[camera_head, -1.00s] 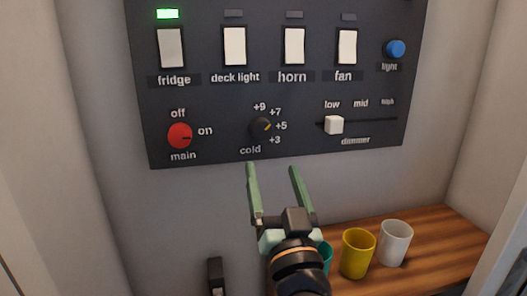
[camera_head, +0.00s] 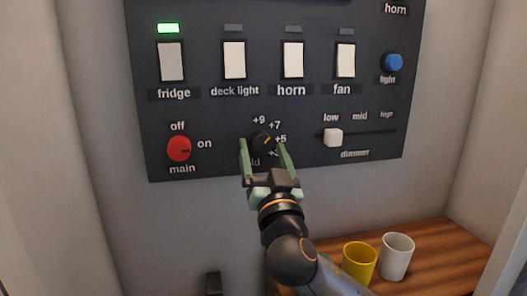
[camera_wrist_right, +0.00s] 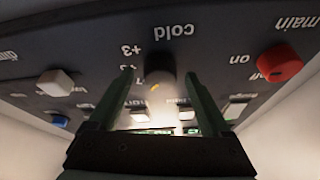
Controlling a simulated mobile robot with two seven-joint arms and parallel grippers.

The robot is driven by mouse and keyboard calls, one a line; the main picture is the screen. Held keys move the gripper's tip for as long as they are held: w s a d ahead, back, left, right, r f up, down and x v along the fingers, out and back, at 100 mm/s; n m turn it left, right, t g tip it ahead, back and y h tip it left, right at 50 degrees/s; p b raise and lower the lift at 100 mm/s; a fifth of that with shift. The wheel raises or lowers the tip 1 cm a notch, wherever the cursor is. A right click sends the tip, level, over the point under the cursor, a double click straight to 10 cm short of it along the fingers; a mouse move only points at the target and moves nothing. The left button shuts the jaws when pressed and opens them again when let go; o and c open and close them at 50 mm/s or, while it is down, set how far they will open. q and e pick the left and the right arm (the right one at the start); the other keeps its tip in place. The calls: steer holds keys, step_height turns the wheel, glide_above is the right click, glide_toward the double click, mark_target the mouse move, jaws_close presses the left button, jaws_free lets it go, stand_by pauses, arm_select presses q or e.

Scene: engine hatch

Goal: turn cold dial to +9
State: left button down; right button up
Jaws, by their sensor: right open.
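The cold dial (camera_head: 262,141) is a small black knob with a yellow pointer line on the dark panel. Its marks +9, +7 and +5 show around its upper right, and the pointer aims between +7 and +5. My right gripper (camera_head: 262,148) is open, with its green fingers on either side of the dial. They hide part of the word "cold" and the +3 mark. In the right wrist view the dial (camera_wrist_right: 159,88) sits between the two fingertips, with a gap to each finger. My left gripper is not in view.
The red main knob (camera_head: 179,148) is left of the dial and the white dimmer slider (camera_head: 333,137) is right of it. Rocker switches, such as the deck light switch (camera_head: 234,60), are above. A yellow cup (camera_head: 359,262) and a white cup (camera_head: 397,256) stand on the wooden shelf (camera_head: 446,256).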

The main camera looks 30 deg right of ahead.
jaws_close()
stand_by(0.6)
steer(key=shift+n, duration=0.5)
steer(key=shift+d+n+y, duration=0.1)
steer(key=shift+n+y, duration=0.5)
steer(key=shift+n, duration=0.2)
steer(key=n+y+p, duration=0.1)
steer(key=n+y, duration=0.1)
steer(key=n, duration=0.1)
steer(key=shift+d+r+n+p, duration=0.1)
steer(key=shift+n+p, duration=0.2)
steer(key=n+y+p, duration=0.1)
steer(key=n, duration=0.1)
steer(key=n+y+p, duration=0.1)
steer(key=n+p, duration=0.1)
steer(key=n, duration=0.1)
steer(key=shift+s+d+r, duration=0.1)
steer(key=shift+d, duration=0.05)
steer(key=shift+n+y+p, duration=0.5)
steer(key=shift+n, duration=0.4)
